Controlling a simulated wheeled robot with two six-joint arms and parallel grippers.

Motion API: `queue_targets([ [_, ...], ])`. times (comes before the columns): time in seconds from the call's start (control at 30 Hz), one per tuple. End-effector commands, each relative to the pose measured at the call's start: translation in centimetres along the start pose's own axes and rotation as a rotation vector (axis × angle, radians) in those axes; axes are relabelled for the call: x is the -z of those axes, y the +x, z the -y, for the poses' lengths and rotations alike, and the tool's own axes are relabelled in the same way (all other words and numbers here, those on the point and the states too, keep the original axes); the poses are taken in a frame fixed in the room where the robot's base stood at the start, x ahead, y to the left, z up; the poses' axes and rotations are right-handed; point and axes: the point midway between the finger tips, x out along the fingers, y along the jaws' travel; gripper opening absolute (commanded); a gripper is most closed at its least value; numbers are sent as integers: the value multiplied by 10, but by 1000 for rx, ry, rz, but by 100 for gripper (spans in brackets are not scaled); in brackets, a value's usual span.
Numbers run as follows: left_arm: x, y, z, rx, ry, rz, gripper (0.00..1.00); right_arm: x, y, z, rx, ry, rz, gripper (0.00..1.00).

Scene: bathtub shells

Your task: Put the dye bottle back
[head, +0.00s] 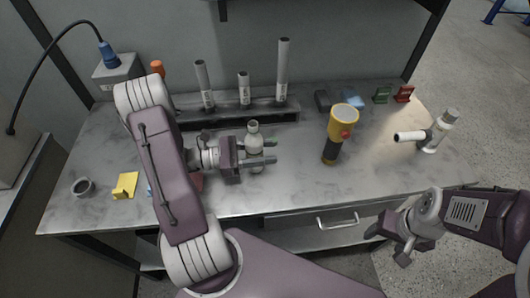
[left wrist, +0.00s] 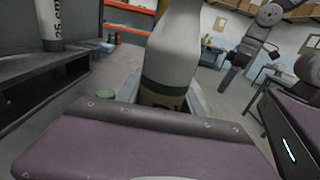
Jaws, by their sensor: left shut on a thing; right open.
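The dye bottle (head: 254,136), pale with a rounded top, is upright between the fingers of my left gripper (head: 262,156) over the middle of the bench. In the left wrist view the bottle (left wrist: 172,60) is large and close, with a dark green band and dark print low on it. My left gripper is shut on it. The bottle's lower end is hidden, so I cannot tell whether it touches the bench. My right gripper (head: 388,243) is open and empty, off the bench's front edge at the lower right.
A rack (head: 225,116) with several upright grey tubes stands behind the bottle. A small green item (head: 271,142) is close beside it. A yellow and black flashlight (head: 341,135), a white pipe-like fitting (head: 438,130) and colored blocks are to the right. The bench's front right is clear.

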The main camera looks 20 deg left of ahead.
Motion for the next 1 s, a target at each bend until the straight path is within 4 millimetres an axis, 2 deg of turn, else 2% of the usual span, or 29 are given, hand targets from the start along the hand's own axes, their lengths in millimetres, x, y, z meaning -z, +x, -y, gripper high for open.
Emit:
queue_targets([
  [0.3,3,0,0,0,1,0,0,0,2,0,0,0,0,65],
  [0.33,4,0,0,0,1,0,46,0,2,0,0,0,0,65],
  [0.4,3,0,0,0,1,0,65,0,1,0,0,0,0,65],
  [0.77,-2,0,0,0,2,-1,65,0,-2,0,0,0,0,65],
  [0.87,0,-13,-1,-5,3,-1,65,0,0,0,0,0,0,65],
  [1.0,0,-45,-2,-7,4,-1,65,0,0,0,0,0,0,65],
])
